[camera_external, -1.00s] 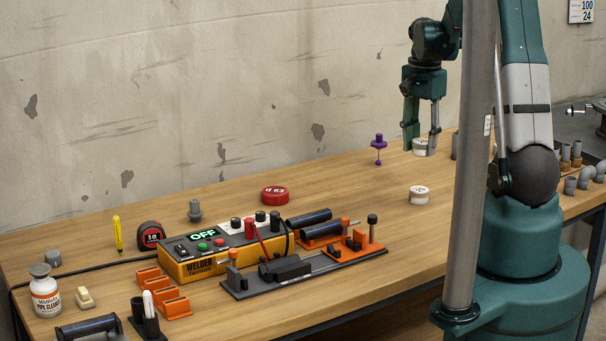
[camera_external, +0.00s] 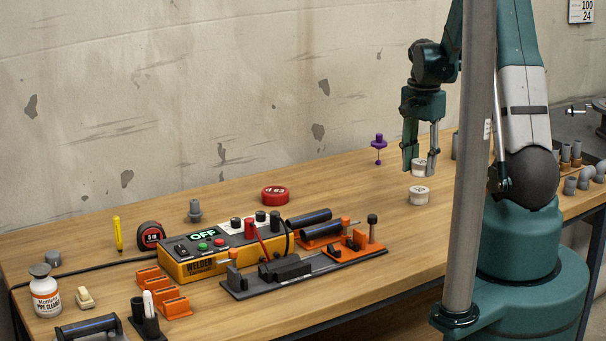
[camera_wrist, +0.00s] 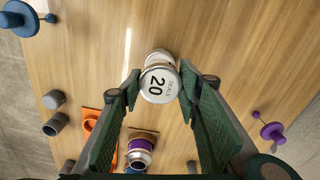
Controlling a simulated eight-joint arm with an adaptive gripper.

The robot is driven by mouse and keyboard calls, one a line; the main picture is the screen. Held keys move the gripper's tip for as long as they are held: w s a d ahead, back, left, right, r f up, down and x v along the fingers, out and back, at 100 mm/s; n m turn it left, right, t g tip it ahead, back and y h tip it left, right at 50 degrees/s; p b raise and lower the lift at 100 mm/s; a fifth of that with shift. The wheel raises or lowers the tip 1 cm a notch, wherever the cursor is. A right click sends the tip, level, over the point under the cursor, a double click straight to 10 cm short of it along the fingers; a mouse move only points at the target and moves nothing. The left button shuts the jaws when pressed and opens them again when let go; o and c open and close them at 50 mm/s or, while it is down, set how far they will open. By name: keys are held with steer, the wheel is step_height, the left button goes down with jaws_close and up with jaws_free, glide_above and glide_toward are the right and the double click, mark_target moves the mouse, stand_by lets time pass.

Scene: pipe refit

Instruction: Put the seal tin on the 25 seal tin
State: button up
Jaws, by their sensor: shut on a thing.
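My gripper (camera_external: 420,170) is shut on a small white seal tin (camera_external: 418,168), held upright above the bench. In the wrist view the held seal tin (camera_wrist: 158,86) shows "20" on its lid, between my two fingertips (camera_wrist: 160,88). A second white tin (camera_external: 419,196), the likely 25 seal tin, stands on the bench directly below, with a small gap between them. Its label is too small to read. In the wrist view this lower tin (camera_wrist: 160,56) is mostly hidden behind the held one.
A purple-topped pin (camera_external: 379,146) stands left of my gripper. A red round tin (camera_external: 275,195), the orange welder box (camera_external: 205,257) and an orange-black clamp jig (camera_external: 300,268) lie further left. Grey pipe fittings (camera_external: 580,178) stand at right. The bench around the lower tin is clear.

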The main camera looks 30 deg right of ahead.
mark_target(420, 176)
steer(key=shift+f, duration=0.1)
steer(key=shift+f, duration=2)
steer(key=shift+f+b, duration=0.15)
steer(key=shift+b, duration=0.3)
steer(key=o, duration=0.9)
steer(key=shift+r, duration=0.2)
steer(key=shift+r+p, duration=0.85)
steer(key=shift+r, duration=5.15)
steer(key=shift+a, duration=0.1)
